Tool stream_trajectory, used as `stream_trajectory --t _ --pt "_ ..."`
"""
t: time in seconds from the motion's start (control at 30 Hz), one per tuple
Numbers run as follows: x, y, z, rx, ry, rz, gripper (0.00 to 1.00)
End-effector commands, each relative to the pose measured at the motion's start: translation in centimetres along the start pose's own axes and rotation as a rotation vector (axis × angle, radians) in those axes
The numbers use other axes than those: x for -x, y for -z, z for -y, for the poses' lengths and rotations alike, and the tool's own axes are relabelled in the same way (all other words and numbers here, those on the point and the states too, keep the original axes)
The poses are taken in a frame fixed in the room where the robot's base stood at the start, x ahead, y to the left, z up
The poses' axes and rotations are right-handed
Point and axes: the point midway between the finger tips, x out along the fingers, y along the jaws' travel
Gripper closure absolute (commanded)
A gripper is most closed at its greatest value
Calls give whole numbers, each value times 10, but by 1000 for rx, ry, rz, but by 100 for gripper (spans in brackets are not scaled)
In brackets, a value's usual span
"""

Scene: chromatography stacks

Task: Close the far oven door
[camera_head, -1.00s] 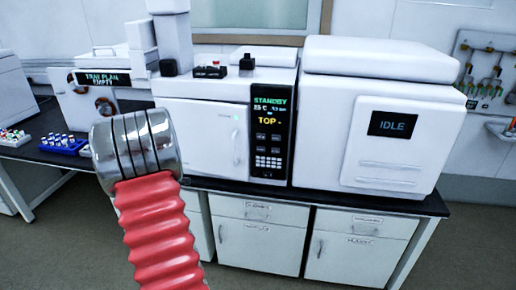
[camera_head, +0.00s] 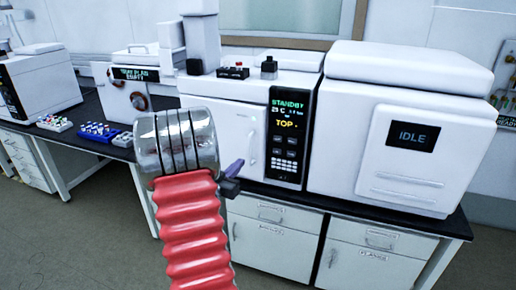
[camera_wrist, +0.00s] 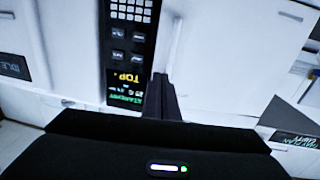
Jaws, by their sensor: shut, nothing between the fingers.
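A white oven door (camera_head: 236,128) with an upright handle (camera_head: 252,146) is on the front of the white instrument with the STANDBY panel. My arm hides its lower left part. I cannot tell whether it is fully shut or slightly ajar. In the wrist view the door (camera_wrist: 222,65) and its handle (camera_wrist: 177,42) lie to the right of the panel, which appears upside down. My gripper (camera_head: 235,168) shows dark just right of my arm, in front of the door's lower part. In the wrist view my gripper (camera_wrist: 160,80) is shut and empty, between panel and handle in the picture.
The STANDBY panel (camera_head: 290,137) borders the door on the right, followed by a white IDLE unit (camera_head: 402,150). Vial trays (camera_head: 97,131) and another white instrument (camera_head: 40,85) are on the left bench. Cabinets (camera_head: 272,238) stand below. Floor is free at lower left.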

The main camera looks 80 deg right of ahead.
Motion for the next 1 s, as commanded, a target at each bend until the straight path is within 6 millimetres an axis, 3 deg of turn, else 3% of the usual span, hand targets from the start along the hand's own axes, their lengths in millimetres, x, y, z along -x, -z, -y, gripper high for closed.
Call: stream_trajectory --t 0.53,1.0 --pt "-10 0 -2 -18 -4 3 100" --pt "-75 -1 -4 -17 -5 3 100"
